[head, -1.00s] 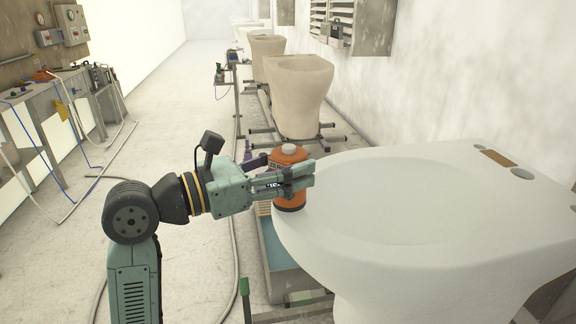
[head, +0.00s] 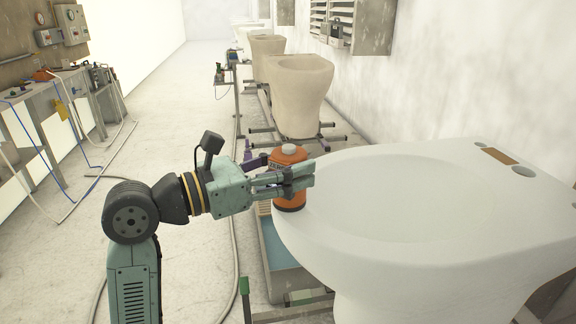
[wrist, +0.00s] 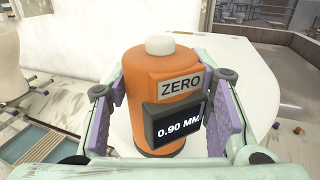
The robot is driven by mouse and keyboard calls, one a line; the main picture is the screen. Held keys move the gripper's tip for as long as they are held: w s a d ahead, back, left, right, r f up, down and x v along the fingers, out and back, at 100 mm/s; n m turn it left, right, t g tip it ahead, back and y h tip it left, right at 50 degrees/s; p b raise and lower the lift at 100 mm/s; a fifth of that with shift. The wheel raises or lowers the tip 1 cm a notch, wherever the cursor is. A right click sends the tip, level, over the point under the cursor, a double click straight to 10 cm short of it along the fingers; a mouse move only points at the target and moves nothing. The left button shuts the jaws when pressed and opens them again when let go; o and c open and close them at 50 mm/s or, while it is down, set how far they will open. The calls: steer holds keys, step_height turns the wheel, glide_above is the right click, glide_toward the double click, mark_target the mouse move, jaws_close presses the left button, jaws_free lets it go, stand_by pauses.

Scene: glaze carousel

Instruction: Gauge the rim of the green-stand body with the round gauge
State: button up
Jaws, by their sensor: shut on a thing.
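The round gauge (head: 289,168) is an orange cylinder with a white top button. In the wrist view the gauge (wrist: 150,72) shows a ZERO label and a dark display reading 0.90 MM. My gripper (head: 300,178) is shut on it from the left, with a purple-padded finger on each side. The gauge is upright at the left edge of the large white body (head: 400,200). Its base looks to be on the rim, but the contact itself is hard to see. The body's stand has green end caps (head: 244,287) at the lower left.
A grey trough with blue water (head: 275,250) stands below the body's left edge. Beige bodies (head: 298,95) stand on stands farther back. A bench (head: 50,120) with hoses lines the left side. The floor between is mostly clear, with a hose along it.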

steer(key=o, duration=1.2)
steer(key=shift+c, duration=0.2)
steer(key=shift+a, duration=0.1)
